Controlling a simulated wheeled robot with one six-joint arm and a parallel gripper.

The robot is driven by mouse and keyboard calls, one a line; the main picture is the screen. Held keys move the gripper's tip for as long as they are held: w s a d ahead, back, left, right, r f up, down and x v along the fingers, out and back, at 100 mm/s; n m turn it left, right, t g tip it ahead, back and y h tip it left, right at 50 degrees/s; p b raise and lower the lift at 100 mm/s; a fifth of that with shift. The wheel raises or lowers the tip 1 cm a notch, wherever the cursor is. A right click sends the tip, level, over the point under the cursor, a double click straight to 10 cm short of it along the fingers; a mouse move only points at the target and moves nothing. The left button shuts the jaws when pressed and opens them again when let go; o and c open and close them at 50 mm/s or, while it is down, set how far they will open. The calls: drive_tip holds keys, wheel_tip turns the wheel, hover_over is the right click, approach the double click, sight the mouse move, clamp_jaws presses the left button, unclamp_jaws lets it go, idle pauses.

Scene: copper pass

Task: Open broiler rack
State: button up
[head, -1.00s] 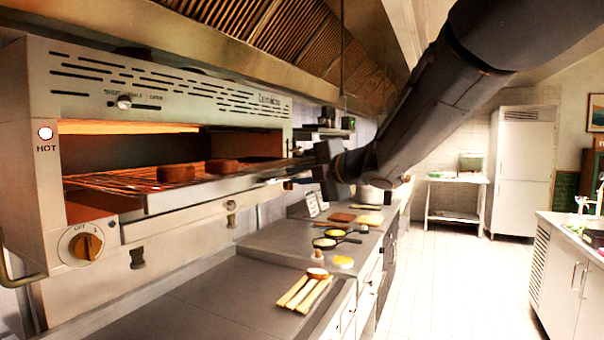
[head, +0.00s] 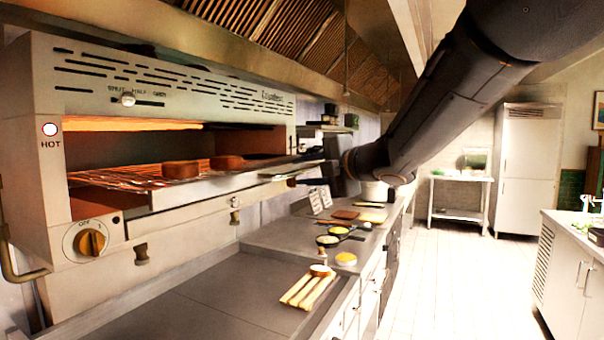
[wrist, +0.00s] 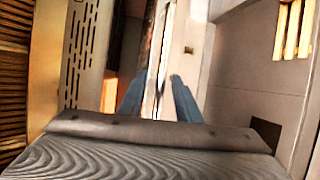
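The broiler rack is a wire grate (head: 125,180) with a pale metal front edge (head: 215,187) inside the broiler (head: 170,90) at the left of the head view. Two brown round pieces (head: 181,169) rest on it. My gripper (wrist: 158,98) shows in the wrist view with its two blue-grey fingers apart. A pale bar-like edge (wrist: 161,70) runs between and beyond the fingers; I cannot tell whether either finger touches it. In the head view my gripper is near the right end of the rack front, its fingers hard to make out.
The flat counter (head: 215,295) runs below the broiler, with wooden sticks (head: 305,290), a yellow round item (head: 346,259) and small pans (head: 328,240) on it. A control knob (head: 92,242) sits below the broiler's left side. The tiled floor to the right is clear.

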drive_tip(key=b+v, duration=0.1)
drive_tip(key=v, duration=0.5)
drive_tip(key=shift+s+d, duration=0.2)
drive_tip(key=shift+s, duration=0.1)
drive_tip(key=shift+r, duration=0.1)
drive_tip(key=s+d+f+m+g+h, duration=0.1)
drive_tip(key=d+f+m+h, duration=0.25)
drive_tip(key=f+m, duration=0.35)
drive_tip(key=s+d+f+m+g+h+b, duration=0.1)
drive_tip(key=d+f+m+h, duration=0.25)
drive_tip(key=f, duration=0.55)
drive_tip(key=s+d+f+m+g+h, duration=0.1)
drive_tip(key=d+f+m+h, duration=0.1)
drive_tip(key=d+f+m, duration=0.4)
drive_tip(key=s+a+f+m+g, duration=0.2)
drive_tip(key=s+f+m+g, duration=0.2)
drive_tip(key=s+f, duration=0.6)
drive_tip(key=s+a+f+m+g+b, duration=0.1)
drive_tip(key=s+f+m+g, duration=0.3)
drive_tip(key=s+f, duration=0.5)
drive_tip(key=shift+s+a+f+m+g, duration=0.35)
drive_tip(key=shift+s+m, duration=0.5)
drive_tip(key=shift+s, duration=0.3)
